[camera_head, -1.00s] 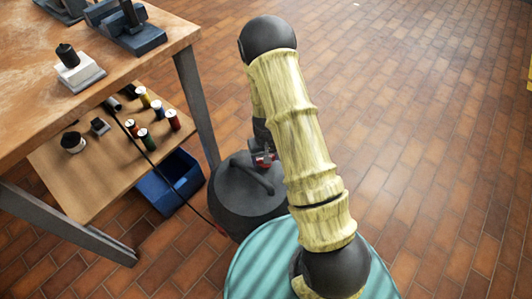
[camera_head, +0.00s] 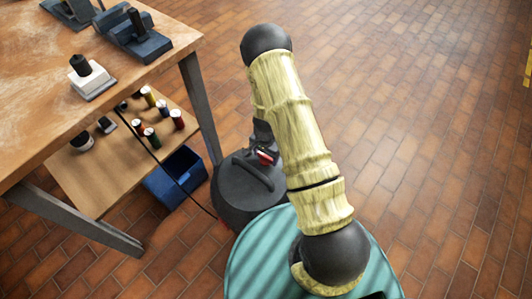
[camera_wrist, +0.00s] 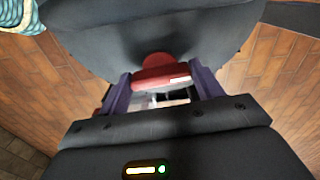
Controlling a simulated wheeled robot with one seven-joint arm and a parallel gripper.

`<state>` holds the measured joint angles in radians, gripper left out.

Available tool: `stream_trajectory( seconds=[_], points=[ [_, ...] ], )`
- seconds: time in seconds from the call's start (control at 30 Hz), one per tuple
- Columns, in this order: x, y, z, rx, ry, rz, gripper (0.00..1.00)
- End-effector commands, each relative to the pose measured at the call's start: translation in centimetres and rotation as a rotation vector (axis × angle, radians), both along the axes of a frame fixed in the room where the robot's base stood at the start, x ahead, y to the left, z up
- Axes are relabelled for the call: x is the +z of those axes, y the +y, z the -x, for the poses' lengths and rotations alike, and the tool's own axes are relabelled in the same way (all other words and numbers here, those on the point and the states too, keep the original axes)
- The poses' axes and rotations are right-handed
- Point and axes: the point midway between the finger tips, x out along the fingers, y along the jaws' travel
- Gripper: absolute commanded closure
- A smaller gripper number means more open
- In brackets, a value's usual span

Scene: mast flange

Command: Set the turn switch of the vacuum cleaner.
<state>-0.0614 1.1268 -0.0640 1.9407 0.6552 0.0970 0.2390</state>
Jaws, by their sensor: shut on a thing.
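The vacuum cleaner (camera_head: 240,188) is a dark grey rounded body on the brick floor, right of the workbench. A raised dark handle runs across its top. Its red turn switch (camera_head: 265,157) shows beside my arm. In the wrist view the red switch (camera_wrist: 160,75) has a white mark and sits between the two purple fingers of my gripper (camera_wrist: 163,88). My gripper is shut on the switch. My arm hides part of the vacuum cleaner in the head view, and the gripper's fingertips are mostly hidden there.
A wooden workbench (camera_head: 150,80) with dark tools stands at the left. Its lower shelf (camera_head: 110,175) holds several thread-like spools. A blue bin (camera_head: 176,178) stands on the floor beside the vacuum cleaner, and a dark cord runs down nearby. The floor at the right is clear.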

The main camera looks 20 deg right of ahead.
Motion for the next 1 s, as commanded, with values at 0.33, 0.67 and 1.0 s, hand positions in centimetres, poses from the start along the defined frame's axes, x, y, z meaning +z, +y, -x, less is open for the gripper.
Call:
stream_trajectory(
  seconds=[0.33, 0.67, 1.0],
  points=[
    [0.32, -0.24, -0.64, -0.099, -0.017, 0.005, 0.57],
    [0.3, -0.28, -0.65, -0.104, -0.017, 0.005, 0.57],
    [0.16, -0.09, -0.32, -0.1, -0.008, 0.002, 0.25]
  ],
)
